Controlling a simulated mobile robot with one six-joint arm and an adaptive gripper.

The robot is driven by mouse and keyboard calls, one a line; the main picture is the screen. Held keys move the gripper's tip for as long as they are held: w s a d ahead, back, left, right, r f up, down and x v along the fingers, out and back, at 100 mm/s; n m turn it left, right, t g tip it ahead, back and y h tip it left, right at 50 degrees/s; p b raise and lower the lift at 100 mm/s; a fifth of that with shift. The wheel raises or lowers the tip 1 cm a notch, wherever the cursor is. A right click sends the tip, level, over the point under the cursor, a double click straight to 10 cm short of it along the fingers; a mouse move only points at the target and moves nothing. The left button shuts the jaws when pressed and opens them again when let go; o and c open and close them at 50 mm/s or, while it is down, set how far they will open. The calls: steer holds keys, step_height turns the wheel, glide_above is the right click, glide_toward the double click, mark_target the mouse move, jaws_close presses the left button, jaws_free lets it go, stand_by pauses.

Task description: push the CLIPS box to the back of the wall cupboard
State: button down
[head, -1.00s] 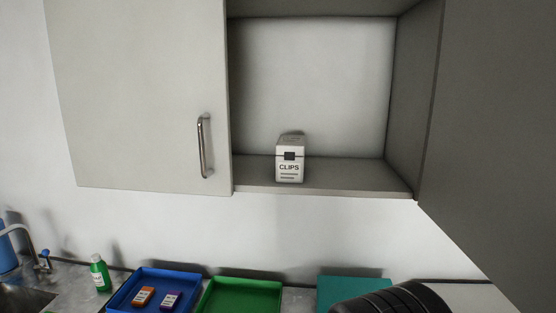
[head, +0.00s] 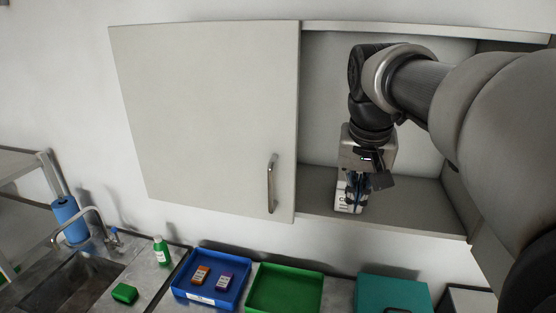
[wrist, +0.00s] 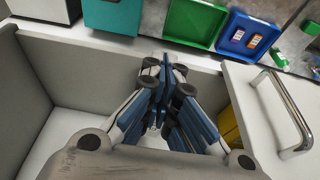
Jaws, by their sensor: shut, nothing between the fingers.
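The white CLIPS box (head: 343,204) stands on the wall cupboard's floor (head: 402,214), near the front edge of the open bay. My gripper (head: 354,200) points down into the bay and covers the box's upper and right parts in the head view. Its fingers are shut with nothing between them. I cannot tell whether they touch the box. In the wrist view the shut fingers (wrist: 168,78) fill the middle, and I cannot make out the box there.
The closed left door (head: 210,120) with its bar handle (head: 271,183) borders the bay. A yellow thing (wrist: 229,127) shows beside the bay, behind that door. Below are a blue tray (head: 240,297), a green tray (head: 285,290) and a teal item (head: 395,288).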

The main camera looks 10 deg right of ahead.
steer(key=x, duration=0.9)
steer(key=w, duration=0.1)
steer(key=w+d, duration=0.1)
steer(key=w, duration=0.1)
steer(key=shift+d+r+p, duration=0.1)
steer(key=shift+r+p, duration=0.1)
steer(key=shift+p, duration=0.15)
steer(key=shift+w+d, duration=0.1)
steer(key=shift+w, duration=0.15)
steer(key=w+d+p, duration=0.1)
steer(key=w+p, duration=0.1)
steer(key=w, duration=0.1)
steer(key=w+d+p, duration=0.1)
steer(key=w+p, duration=0.1)
steer(key=w+d+p, duration=0.1)
steer(key=w+p, duration=0.1)
steer(key=w, duration=0.1)
steer(key=shift+w+d+r, duration=0.15)
steer(key=shift+w+d, duration=0.25)
steer(key=shift+w, duration=0.15)
steer(key=shift+f, duration=0.2)
